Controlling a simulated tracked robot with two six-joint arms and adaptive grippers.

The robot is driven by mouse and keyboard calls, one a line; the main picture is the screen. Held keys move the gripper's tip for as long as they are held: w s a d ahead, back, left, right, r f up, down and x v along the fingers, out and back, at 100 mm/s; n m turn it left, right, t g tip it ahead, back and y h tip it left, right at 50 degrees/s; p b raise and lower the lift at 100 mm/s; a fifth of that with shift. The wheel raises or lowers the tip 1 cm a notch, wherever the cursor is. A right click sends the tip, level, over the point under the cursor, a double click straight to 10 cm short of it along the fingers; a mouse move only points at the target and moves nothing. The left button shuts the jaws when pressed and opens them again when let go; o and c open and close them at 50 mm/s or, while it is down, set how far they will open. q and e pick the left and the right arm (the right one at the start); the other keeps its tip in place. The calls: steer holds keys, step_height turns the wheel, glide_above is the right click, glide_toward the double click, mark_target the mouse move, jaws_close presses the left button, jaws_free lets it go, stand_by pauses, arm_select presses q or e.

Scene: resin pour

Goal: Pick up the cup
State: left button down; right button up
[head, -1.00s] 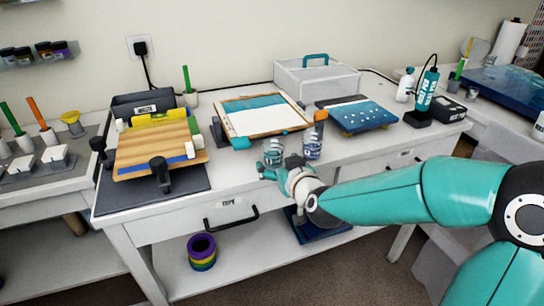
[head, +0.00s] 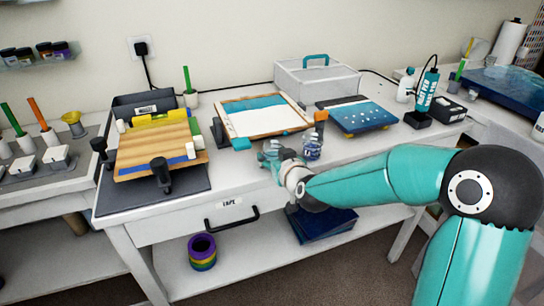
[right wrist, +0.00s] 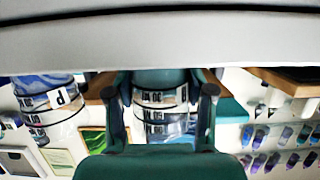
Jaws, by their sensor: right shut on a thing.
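A clear measuring cup (head: 271,145) stands near the front edge of the white bench, partly hidden by my right gripper (head: 268,156). In the right wrist view the cup (right wrist: 163,112), with dark printed marks and bands, sits between the two dark fingers of my right gripper (right wrist: 162,105). The fingers are shut on its sides. I cannot tell whether it is lifted off the bench. A second clear cup (head: 312,148) with blue contents stands just right of it, also visible in the wrist view (right wrist: 48,108). My left gripper is not in view.
A wood-framed tray (head: 262,120) lies behind the cups, with a blue panel (head: 358,115) to its right. An orange-topped item (head: 320,118) stands close behind the second cup. A wooden board (head: 155,150) on a dark mat lies left.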

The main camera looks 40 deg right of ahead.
steer(key=c, duration=0.3)
step_height(320, 180, up, 10)
steer(key=p, duration=0.3)
steer(key=shift+p, duration=0.35)
step_height(320, 180, up, 5)
steer(key=p, duration=0.5)
steer(key=shift+a, duration=0.1)
